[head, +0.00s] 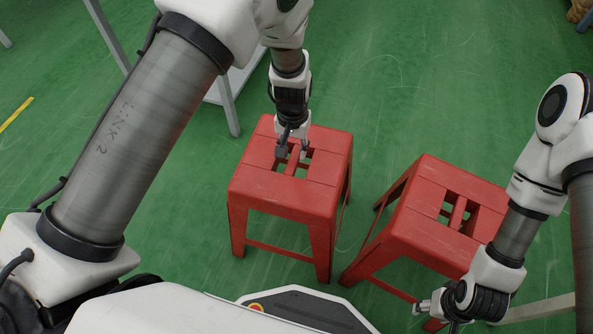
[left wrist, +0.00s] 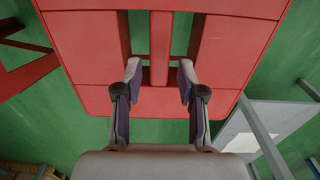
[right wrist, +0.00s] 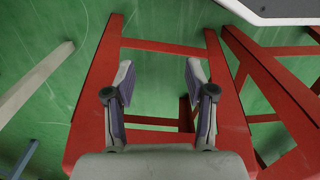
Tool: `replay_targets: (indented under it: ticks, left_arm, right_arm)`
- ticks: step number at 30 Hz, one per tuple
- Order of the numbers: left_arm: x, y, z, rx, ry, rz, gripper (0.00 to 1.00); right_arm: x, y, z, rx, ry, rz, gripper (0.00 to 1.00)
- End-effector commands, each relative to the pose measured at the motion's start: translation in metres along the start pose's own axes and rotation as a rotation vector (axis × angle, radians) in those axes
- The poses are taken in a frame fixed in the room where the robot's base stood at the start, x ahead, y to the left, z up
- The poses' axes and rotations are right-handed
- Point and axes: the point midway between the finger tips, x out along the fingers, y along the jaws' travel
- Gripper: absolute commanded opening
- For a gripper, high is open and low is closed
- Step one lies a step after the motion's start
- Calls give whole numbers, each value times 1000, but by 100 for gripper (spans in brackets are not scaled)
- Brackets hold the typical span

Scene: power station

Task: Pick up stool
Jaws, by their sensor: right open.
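Two red stools stand upright on the floor. The left stool (head: 272,201) is at the centre of the head view, its seat showing two slots split by a middle bar. My left gripper (head: 293,154) points down over these slots. In the left wrist view its fingers (left wrist: 160,76) are apart, with the seat's middle bar (left wrist: 160,48) between them; whether they touch it I cannot tell. The right stool (head: 435,232) stands turned beside it. My right gripper (head: 425,308) is low by its front legs. In the right wrist view it is open and empty, facing the red frame (right wrist: 160,47).
The green floor (head: 400,100) is clear behind the stools. A grey-white table or shelf frame (head: 229,108) stands behind the left stool. My white base is close in front of both stools. A pale beam (head: 540,308) lies at the lower right.

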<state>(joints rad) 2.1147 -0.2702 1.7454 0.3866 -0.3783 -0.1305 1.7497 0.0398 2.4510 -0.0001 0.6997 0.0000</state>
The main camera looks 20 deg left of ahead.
Motion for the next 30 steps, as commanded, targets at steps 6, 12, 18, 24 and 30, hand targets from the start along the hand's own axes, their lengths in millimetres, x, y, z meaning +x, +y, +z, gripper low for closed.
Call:
replay_targets:
  ticks: [6,12,18,24,30]
  left_arm:
    - [32,0,0,-1,-1,0,40]
    - [62,-1,-1,0,0,-1,40]
    - [62,-1,-1,-1,1,-1,40]
    - [62,-1,-1,-1,0,-1,0]
    - [61,-1,-2,-1,2,-1,0]
  right_arm:
    - [14,0,0,0,1,0,55]
    - [26,0,0,0,1,0,55]
    - [24,0,-1,0,2,0,55]
    - [24,0,-1,0,2,0,55]
    - [24,0,-1,0,2,0,55]
